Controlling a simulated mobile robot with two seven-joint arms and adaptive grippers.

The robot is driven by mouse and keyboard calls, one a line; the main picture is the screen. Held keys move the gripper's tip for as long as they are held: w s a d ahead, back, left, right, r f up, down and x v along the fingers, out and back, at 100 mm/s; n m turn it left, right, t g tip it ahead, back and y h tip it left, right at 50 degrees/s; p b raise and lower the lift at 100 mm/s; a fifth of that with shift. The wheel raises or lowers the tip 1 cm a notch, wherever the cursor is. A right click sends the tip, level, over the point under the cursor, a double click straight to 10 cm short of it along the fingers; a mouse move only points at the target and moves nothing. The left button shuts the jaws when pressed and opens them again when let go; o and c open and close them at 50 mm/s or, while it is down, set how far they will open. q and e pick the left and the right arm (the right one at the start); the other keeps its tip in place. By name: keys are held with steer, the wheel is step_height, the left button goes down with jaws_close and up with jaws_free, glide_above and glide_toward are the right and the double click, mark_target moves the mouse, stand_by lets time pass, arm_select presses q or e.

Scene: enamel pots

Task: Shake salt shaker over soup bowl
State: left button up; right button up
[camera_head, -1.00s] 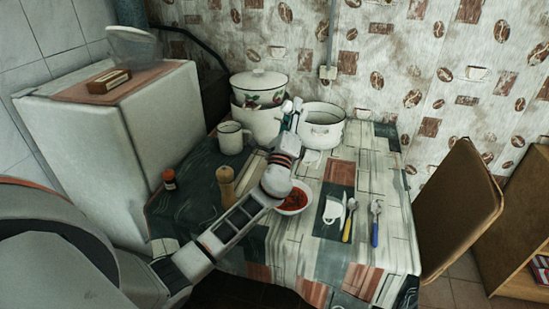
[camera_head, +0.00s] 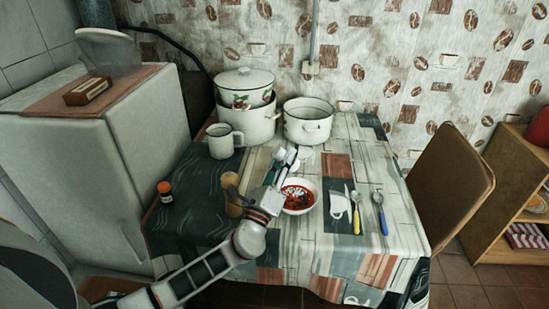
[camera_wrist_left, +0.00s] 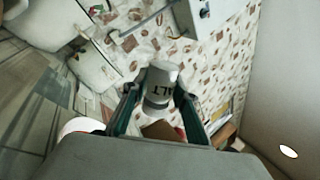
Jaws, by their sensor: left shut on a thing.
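My left gripper (camera_head: 282,165) is shut on the salt shaker, just above and behind-left of the soup bowl in the head view. In the left wrist view, the salt shaker (camera_wrist_left: 160,78) is a pale grey cylinder with dark letters "ALT" showing, held between the teal fingers of the left gripper (camera_wrist_left: 155,98). The shaker is small and partly hidden in the head view. The white soup bowl (camera_head: 311,206) holds red soup with white patches and stands on the table. My forearm passes close to its left side. My right gripper is not in view.
A wooden mill (camera_head: 232,205) and a red-capped bottle (camera_head: 165,192) stand left of the arm. A white mug (camera_head: 221,140), a lidded pot (camera_head: 246,88) and an open pot (camera_head: 308,125) stand behind. Cutlery (camera_head: 379,215) lies right of the bowl.

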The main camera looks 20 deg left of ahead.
arm_select(q)
steer(key=shift+f+b, duration=0.4)
steer(key=shift+f, duration=0.35)
steer(key=shift+f+b, duration=0.4)
steer(key=shift+f, duration=0.4)
step_height(320, 180, down, 3)
steer(key=shift+r+b, duration=0.1)
steer(key=shift+b, duration=0.6)
steer(key=shift+r, duration=0.1)
